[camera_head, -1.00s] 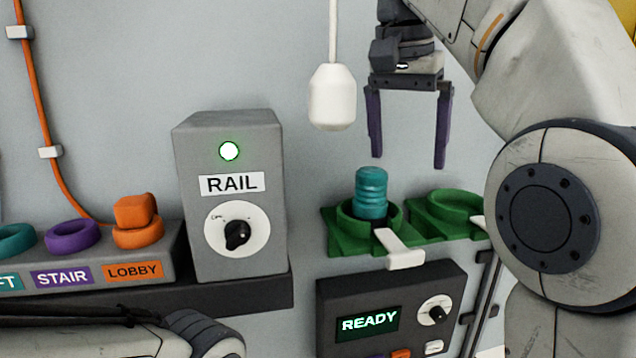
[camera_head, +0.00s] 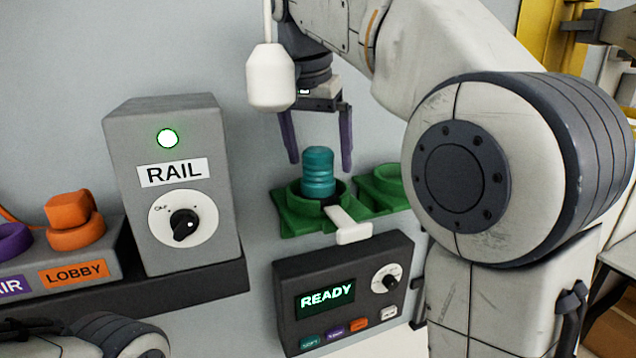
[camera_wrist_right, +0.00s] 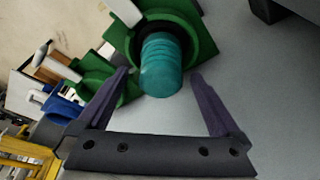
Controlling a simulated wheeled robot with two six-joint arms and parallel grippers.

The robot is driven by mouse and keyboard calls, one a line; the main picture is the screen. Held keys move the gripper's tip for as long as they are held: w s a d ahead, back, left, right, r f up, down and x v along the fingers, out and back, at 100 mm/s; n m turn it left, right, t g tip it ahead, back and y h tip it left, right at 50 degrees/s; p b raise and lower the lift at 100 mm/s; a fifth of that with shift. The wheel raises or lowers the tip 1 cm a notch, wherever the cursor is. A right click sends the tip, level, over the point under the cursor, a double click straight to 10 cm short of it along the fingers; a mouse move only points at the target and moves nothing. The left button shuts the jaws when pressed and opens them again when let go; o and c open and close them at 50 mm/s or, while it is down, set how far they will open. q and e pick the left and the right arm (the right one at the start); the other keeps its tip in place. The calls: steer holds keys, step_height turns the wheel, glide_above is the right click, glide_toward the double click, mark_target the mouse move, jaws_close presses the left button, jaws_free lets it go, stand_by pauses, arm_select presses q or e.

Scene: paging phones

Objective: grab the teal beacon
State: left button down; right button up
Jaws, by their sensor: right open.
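The teal beacon (camera_head: 318,172) is a ribbed cylinder standing upright in the left cup of a green holder (camera_head: 296,222). It also shows in the right wrist view (camera_wrist_right: 161,66), ahead of my fingers and roughly between their lines. My right gripper (camera_head: 319,165) is open and empty, its purple fingers pointing down, with the fingertips near the height of the beacon's top. In the right wrist view the open gripper (camera_wrist_right: 160,77) has a finger on each side of the beacon, with gaps visible. My left gripper is out of view; only part of my left arm shows at the bottom left.
A white tab (camera_head: 350,229) sticks out at the holder's front. The right green cup (camera_head: 383,184) looks empty. A white pull weight (camera_head: 270,78) hangs beside my right wrist. The grey RAIL box (camera_head: 177,185) stands left, and the READY panel (camera_head: 343,290) sits below the holder.

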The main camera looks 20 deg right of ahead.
steer(key=shift+x, duration=1.45)
jaws_close()
steer(key=shift+r, duration=0.1)
